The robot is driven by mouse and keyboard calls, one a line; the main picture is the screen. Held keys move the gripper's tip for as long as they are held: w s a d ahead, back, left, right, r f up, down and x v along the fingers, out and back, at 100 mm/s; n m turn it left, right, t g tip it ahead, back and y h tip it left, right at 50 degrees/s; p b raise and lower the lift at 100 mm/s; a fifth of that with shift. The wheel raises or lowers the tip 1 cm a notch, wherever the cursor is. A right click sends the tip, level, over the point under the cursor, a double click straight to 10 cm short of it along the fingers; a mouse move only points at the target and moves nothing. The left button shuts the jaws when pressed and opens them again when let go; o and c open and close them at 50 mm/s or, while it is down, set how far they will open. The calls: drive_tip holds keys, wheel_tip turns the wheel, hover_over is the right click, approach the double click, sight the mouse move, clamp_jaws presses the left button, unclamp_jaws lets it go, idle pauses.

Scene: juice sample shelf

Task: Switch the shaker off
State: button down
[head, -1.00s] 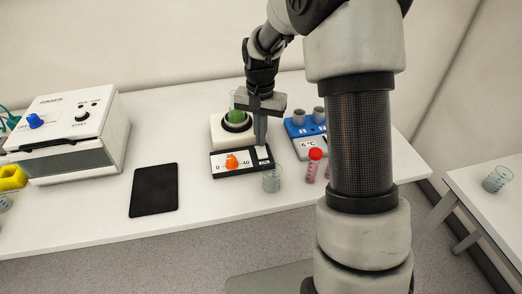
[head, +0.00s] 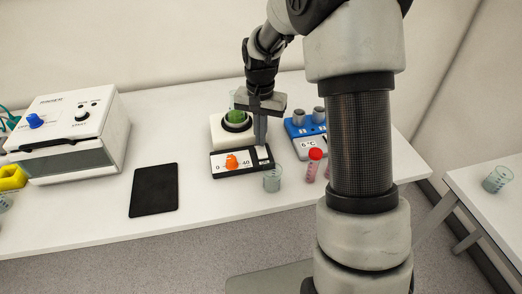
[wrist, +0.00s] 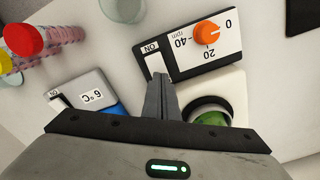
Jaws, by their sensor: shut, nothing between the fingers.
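The shaker (head: 218,130) has a white body, a dark front panel and a round holder with a green-topped vessel (head: 237,117). Its panel (wrist: 184,66) carries an orange knob (wrist: 206,32) on a 0-20-40 rpm scale and a white rocker switch (wrist: 156,63) beside the word ON. My gripper (head: 261,142) is shut and points down at the switch end of the panel. In the wrist view my fingertips (wrist: 160,80) are right at the switch and cover part of it. I cannot tell whether they touch it.
A blue 6 °C block (head: 305,128) with its own switch stands close on the right. Red-capped tubes (head: 315,154) and a small beaker (head: 272,179) stand near the panel. A black mat (head: 154,190) and a white machine (head: 70,135) are to the left.

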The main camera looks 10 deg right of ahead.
drive_tip(key=shift+f+b, duration=0.5)
drive_tip(key=shift+f, duration=0.35)
drive_tip(key=shift+s+r, duration=0.1)
wheel_tip(320, 180, up, 7)
drive_tip(key=p, duration=0.5)
idle(0.5)
idle(0.3)
drive_tip(key=s+r+n+t+p, duration=0.1)
drive_tip(key=s+r, duration=0.4)
drive_tip(key=r, duration=0.3)
drive_tip(key=s+r+n+t+p, duration=0.1)
drive_tip(key=s+r+n+t, duration=0.1)
drive_tip(key=s+r, duration=0.45)
drive_tip(key=s+r+n+t, duration=0.1)
drive_tip(key=s+r, duration=0.2)
drive_tip(key=s, duration=0.3)
drive_tip(key=s+r+n+t+p, duration=0.1)
drive_tip(key=s+r+n, duration=0.1)
drive_tip(key=s+r, duration=0.2)
drive_tip(key=s, duration=0.3)
drive_tip(key=shift+s+t+p, duration=0.25)
drive_tip(key=shift+t+p, duration=0.05)
